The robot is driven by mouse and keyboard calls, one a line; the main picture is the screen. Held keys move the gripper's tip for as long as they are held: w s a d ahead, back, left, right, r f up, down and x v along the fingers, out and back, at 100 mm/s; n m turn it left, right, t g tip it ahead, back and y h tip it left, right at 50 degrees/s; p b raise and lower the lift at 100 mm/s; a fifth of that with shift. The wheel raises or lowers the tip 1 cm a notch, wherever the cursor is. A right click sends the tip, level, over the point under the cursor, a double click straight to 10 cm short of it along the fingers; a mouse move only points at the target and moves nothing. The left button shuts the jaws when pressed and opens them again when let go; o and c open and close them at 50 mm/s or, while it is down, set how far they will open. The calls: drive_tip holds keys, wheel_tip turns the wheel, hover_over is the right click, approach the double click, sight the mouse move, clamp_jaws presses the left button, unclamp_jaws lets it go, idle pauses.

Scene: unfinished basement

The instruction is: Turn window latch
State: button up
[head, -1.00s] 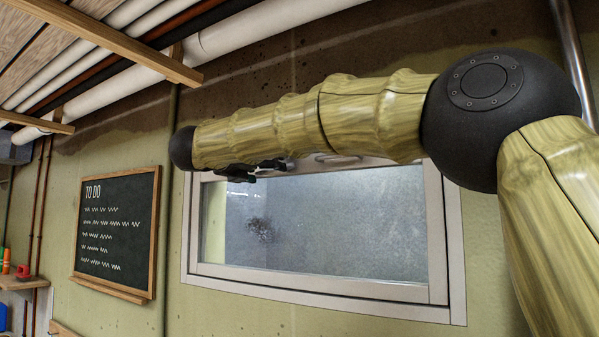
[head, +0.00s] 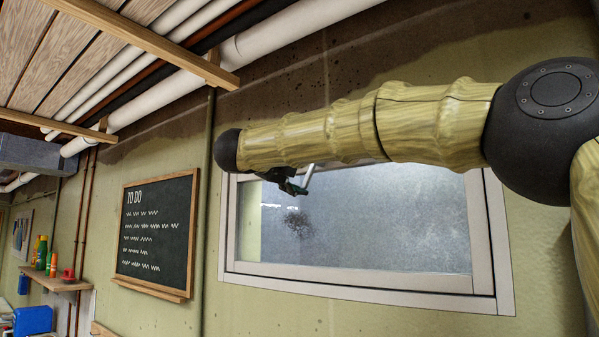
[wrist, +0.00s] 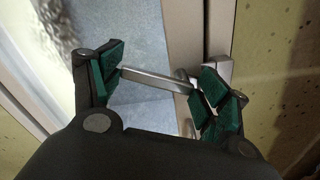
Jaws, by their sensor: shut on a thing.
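The window latch is a silver metal handle (head: 308,177) at the top of a white-framed window (head: 370,287). In the head view it slants down and left from the frame's top edge. My gripper (head: 291,182) is at the lower end of the handle, below my arm. In the wrist view my gripper (wrist: 160,84) has its green-padded fingers on either side of the handle's bar (wrist: 158,81). The bar spans between the pads, and the gripper is shut on it. My arm hides the top of the window frame and part of the latch base in the head view.
A chalkboard (head: 156,236) hangs on the wall left of the window. Pipes (head: 290,35) and wooden joists (head: 150,45) run overhead. A small shelf (head: 58,284) with bottles sits at the far left. The wall below the window is clear.

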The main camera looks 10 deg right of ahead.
drive_tip(key=n, duration=0.3)
drive_tip(key=s+d+n, duration=0.1)
drive_tip(key=n, duration=0.1)
drive_tip(key=shift+f+p, duration=0.35)
drive_tip(key=shift+p, duration=0.05)
idle(0.3)
drive_tip(key=o, duration=1.4)
drive_tip(key=shift+o, duration=0.2)
drive_tip(key=shift+s+a, duration=0.1)
drive_tip(key=v, duration=1.2)
